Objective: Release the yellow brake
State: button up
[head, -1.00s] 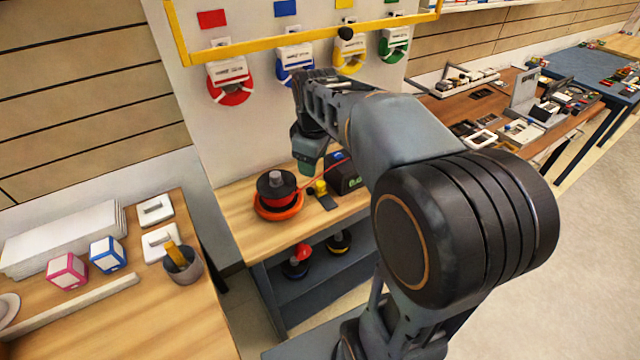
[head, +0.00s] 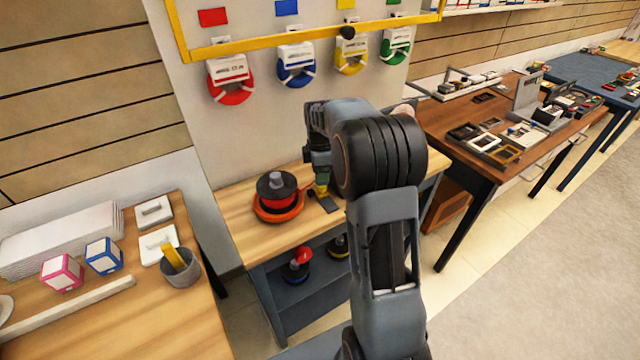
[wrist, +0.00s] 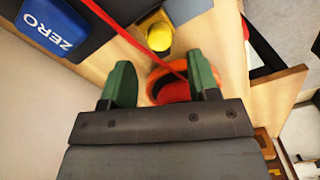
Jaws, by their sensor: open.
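The yellow brake knob (head: 321,191) stands on a small dark plate on the wooden bench, right of the red spool. In the wrist view the yellow knob (wrist: 160,36) is upright, just beyond my fingertips and roughly between their lines. In the head view my gripper (head: 320,178) hangs just above the knob, partly hidden by my arm. The red spool (head: 276,190) sits in an orange ring (head: 279,212).
A taut red line (wrist: 126,37) crosses close to my fingers. A dark box with a blue ZERO button (wrist: 52,25) lies at the upper left of the wrist view. A side table (head: 90,310) stands left.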

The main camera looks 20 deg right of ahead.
aim_at(318, 190)
jog(key=shift+f, duration=2.4)
grip_shut()
